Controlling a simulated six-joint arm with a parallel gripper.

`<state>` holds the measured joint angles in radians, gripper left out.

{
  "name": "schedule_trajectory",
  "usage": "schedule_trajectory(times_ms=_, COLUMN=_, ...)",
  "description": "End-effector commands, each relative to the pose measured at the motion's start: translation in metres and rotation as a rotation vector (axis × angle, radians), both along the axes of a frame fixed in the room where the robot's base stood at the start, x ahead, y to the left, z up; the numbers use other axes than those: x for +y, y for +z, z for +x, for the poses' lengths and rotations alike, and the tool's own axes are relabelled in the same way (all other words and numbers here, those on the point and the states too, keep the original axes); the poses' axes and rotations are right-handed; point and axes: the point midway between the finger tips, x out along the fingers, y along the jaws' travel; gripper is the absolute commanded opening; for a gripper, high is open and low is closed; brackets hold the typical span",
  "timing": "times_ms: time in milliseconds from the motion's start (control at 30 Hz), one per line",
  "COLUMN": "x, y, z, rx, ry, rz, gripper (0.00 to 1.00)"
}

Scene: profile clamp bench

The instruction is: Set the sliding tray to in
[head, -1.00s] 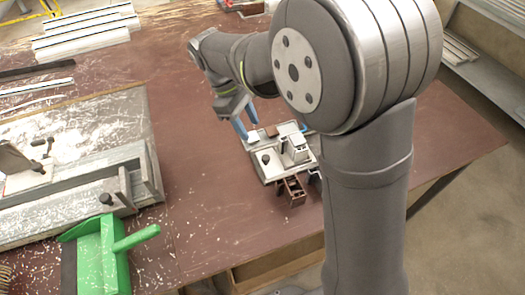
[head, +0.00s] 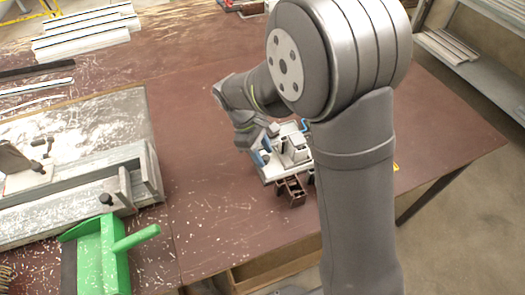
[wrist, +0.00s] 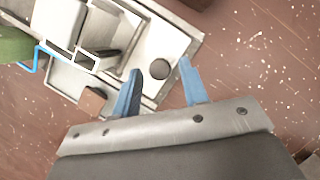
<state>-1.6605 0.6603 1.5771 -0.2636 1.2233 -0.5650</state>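A small grey-white fixture (head: 298,155) stands on the brown bench. Its pale, rimmed flat part (wrist: 150,45), which looks like the sliding tray, carries a dark round knob (wrist: 160,69). My gripper (head: 264,156) is low over the left part of the fixture and hides the knob in the head view. In the wrist view, my gripper's (wrist: 160,67) two blue fingers are apart, one on each side of the knob, with gaps to it. It holds nothing. How far the tray is slid cannot be told clearly.
A pale block (wrist: 60,20) stands on the fixture near the fingers. A blue bent rod (wrist: 38,58) and a brown part (head: 292,189) are at its edges. A green tool (head: 103,255) and a metal-topped clamp bench (head: 80,130) lie left. Bare bench surrounds the fixture.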

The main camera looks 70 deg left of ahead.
Motion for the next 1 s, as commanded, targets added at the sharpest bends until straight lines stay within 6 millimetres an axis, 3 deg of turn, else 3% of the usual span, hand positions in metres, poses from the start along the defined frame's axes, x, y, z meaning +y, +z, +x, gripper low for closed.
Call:
schedule_trajectory(times_ms=33, x=0.000, y=0.000, z=0.000, rx=0.000, ry=0.000, rz=0.000, gripper=0.29)
schedule_trajectory(times_ms=200, x=0.000, y=0.000, z=0.000, rx=0.000, ry=0.000, rz=0.000, gripper=0.00)
schedule_trajectory(times_ms=433, x=0.000, y=0.001, z=0.007, rx=0.000, ry=-0.001, rz=0.000, gripper=0.00)
schedule_trajectory(times_ms=800, x=0.001, y=0.001, z=0.097, rx=-0.001, ry=-0.005, rz=0.001, gripper=0.00)
schedule_trajectory(times_ms=1000, x=0.001, y=0.001, z=0.129, rx=-0.001, ry=-0.001, rz=0.001, gripper=0.00)
